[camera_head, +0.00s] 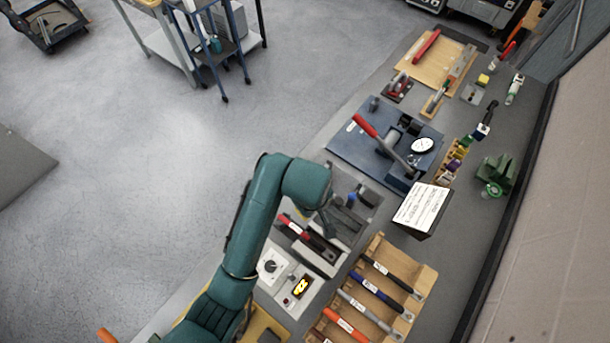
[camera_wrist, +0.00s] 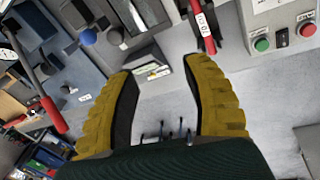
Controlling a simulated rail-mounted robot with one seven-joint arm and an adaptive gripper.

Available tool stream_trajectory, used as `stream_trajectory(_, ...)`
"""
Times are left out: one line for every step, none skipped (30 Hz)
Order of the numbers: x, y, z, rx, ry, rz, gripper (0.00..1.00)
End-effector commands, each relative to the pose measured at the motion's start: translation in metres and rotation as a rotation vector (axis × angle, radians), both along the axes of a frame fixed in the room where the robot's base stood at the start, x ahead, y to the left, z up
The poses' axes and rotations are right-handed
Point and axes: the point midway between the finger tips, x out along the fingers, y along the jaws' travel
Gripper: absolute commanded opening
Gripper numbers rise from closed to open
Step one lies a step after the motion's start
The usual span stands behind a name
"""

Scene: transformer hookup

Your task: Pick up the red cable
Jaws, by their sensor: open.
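I cannot make out a red cable for certain in either view. A red labelled handle (camera_wrist: 204,22) shows at the top of the wrist view, just beyond the right finger. A red-handled tool (camera_head: 293,226) lies on the bench beside my arm in the head view. My gripper (camera_wrist: 160,68) has its two yellow fingers spread apart, with nothing held between them. Several short dark prongs (camera_wrist: 162,132) show near the base of the gap; I cannot tell what they are. In the head view my gripper is mostly hidden by my teal arm.
A wooden rack (camera_head: 410,283) holds several coloured-handled tools at the front right. A control box (camera_head: 290,283) stands beside my arm. A blue plate (camera_head: 350,150) carries a red-handled lever (camera_head: 366,126) and a gauge (camera_head: 422,146). A labelled sign (camera_head: 421,207) stands nearby. Open floor lies left.

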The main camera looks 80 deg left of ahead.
Motion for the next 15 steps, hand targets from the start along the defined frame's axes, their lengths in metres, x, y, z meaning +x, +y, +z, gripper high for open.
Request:
stream_trajectory(-0.024, 0.0, -0.018, -0.073, 0.049, 0.103, 0.49)
stream_trajectory(-0.034, -0.001, -0.024, -0.107, 0.071, 0.15, 0.49)
stream_trajectory(-0.043, -0.003, -0.03, -0.138, 0.092, 0.195, 0.49)
stream_trajectory(-0.047, -0.004, -0.034, -0.153, 0.102, 0.217, 0.49)
stream_trajectory(-0.05, -0.005, -0.038, -0.162, 0.108, 0.228, 0.49)
stream_trajectory(-0.051, -0.006, -0.044, -0.167, 0.113, 0.234, 0.49)
stream_trajectory(-0.051, -0.006, -0.05, -0.169, 0.113, 0.235, 0.49)
stream_trajectory(-0.051, -0.006, -0.057, -0.167, 0.114, 0.233, 0.49)
stream_trajectory(-0.051, -0.007, -0.066, -0.167, 0.114, 0.232, 0.49)
stream_trajectory(-0.051, -0.007, -0.072, -0.168, 0.114, 0.231, 0.49)
stream_trajectory(-0.05, -0.007, -0.079, -0.167, 0.113, 0.231, 0.49)
stream_trajectory(-0.051, -0.007, -0.089, -0.167, 0.113, 0.23, 0.49)
stream_trajectory(-0.05, -0.007, -0.096, -0.166, 0.112, 0.23, 0.49)
stream_trajectory(-0.05, -0.007, -0.104, -0.166, 0.113, 0.229, 0.49)
stream_trajectory(-0.05, -0.007, -0.113, -0.166, 0.113, 0.229, 0.49)
